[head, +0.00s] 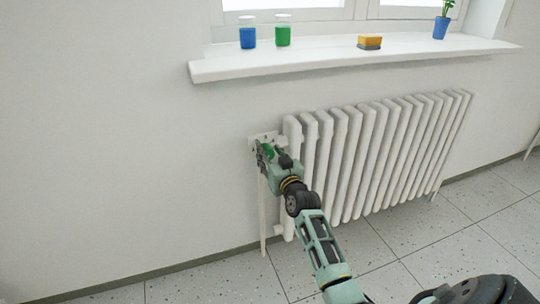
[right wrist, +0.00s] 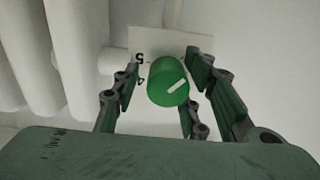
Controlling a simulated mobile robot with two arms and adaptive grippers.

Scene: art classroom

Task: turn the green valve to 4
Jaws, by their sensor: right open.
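The green valve (right wrist: 168,82) is a round knob with a white pointer line, in front of a pale plate (right wrist: 172,42). In the right wrist view the digits 5 and 4 show upside down left of the knob, and the pointer line is on its right side. My right gripper (right wrist: 165,73) is open, with its fingers on both sides of the knob and small gaps visible. In the head view the valve (head: 269,151) is at the radiator's left end, partly hidden by my right gripper (head: 270,156). My left gripper is not in view.
The white radiator (head: 375,155) is close on the valve's right. Above, the windowsill (head: 320,60) holds a blue jar (head: 248,38), a green jar (head: 283,36), a sponge (head: 369,42) and a blue plant pot (head: 440,28). The wall left of the valve is bare.

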